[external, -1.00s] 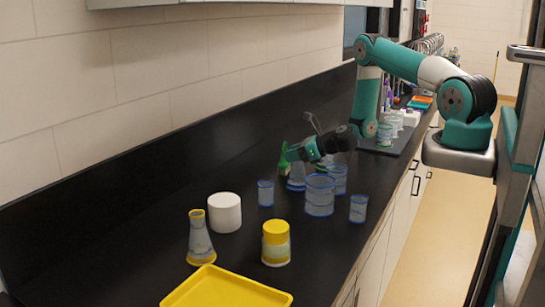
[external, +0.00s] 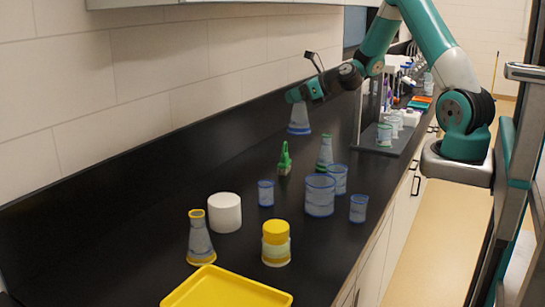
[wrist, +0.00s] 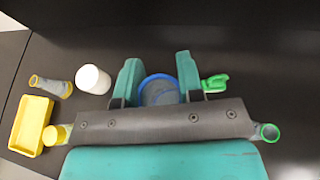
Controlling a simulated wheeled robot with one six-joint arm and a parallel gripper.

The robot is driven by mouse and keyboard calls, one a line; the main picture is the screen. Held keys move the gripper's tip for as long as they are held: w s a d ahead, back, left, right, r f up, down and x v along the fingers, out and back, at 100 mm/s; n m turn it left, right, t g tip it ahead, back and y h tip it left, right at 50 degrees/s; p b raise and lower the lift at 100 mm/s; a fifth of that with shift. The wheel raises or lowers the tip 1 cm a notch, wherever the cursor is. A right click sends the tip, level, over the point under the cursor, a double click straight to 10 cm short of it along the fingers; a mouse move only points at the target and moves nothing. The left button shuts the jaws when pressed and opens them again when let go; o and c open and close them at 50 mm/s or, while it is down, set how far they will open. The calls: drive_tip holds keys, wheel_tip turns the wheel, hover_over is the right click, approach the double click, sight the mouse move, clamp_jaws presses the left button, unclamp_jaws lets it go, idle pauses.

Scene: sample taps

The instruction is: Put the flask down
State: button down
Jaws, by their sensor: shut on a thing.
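A grey flask with a blue base band (external: 299,120) hangs below my gripper (external: 293,97), upright and well above the black counter (external: 240,268). In the wrist view my gripper (wrist: 158,68) has its two teal fingers on either side of the flask (wrist: 158,93), whose blue rim shows between them. The fingers are shut on the flask. The external view hides the flask's top behind the gripper.
Below stand a green bottle-like item (external: 284,159), a green-banded flask (external: 325,153), and blue-rimmed beakers (external: 320,197). Nearer are a white cylinder (external: 225,213), a yellow-rimmed flask (external: 200,240), a yellow-capped jar (external: 276,244) and a yellow tray (external: 228,290). Counter by the wall is clear.

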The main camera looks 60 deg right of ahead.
drive_tip(key=shift+r, duration=0.2)
drive_tip(key=w+a+n+g+y+b, duration=0.2)
drive_tip(key=w+a+n+y+b, duration=0.15)
drive_tip(key=a, duration=1.15)
drive_tip(key=w+a+n+g+y+b, duration=0.2)
drive_tip(key=a+n+g+y, duration=0.15)
drive_tip(key=a, duration=1.15)
drive_tip(key=s+a+n+g+y+b, duration=0.1)
drive_tip(key=s+a+n+g+b, duration=0.3)
drive_tip(key=a, duration=0.7)
drive_tip(key=s+a+n+g+y+p, duration=0.1)
drive_tip(key=s+a+n, duration=0.1)
drive_tip(key=s+a, duration=0.65)
drive_tip(key=s+a+n+g+y+b, duration=0.2)
drive_tip(key=s+a+g, duration=0.1)
drive_tip(key=a, duration=0.9)
wheel_tip(320, 180, down, 19)
drive_tip(key=p, duration=0.3)
drive_tip(key=shift+s+a+f+n, duration=0.15)
drive_tip(key=shift+s+a+n, duration=0.15)
drive_tip(key=shift+a, duration=0.05)
drive_tip(key=shift+f, duration=0.1)
drive_tip(key=c, duration=0.8)
unclamp_jaws()
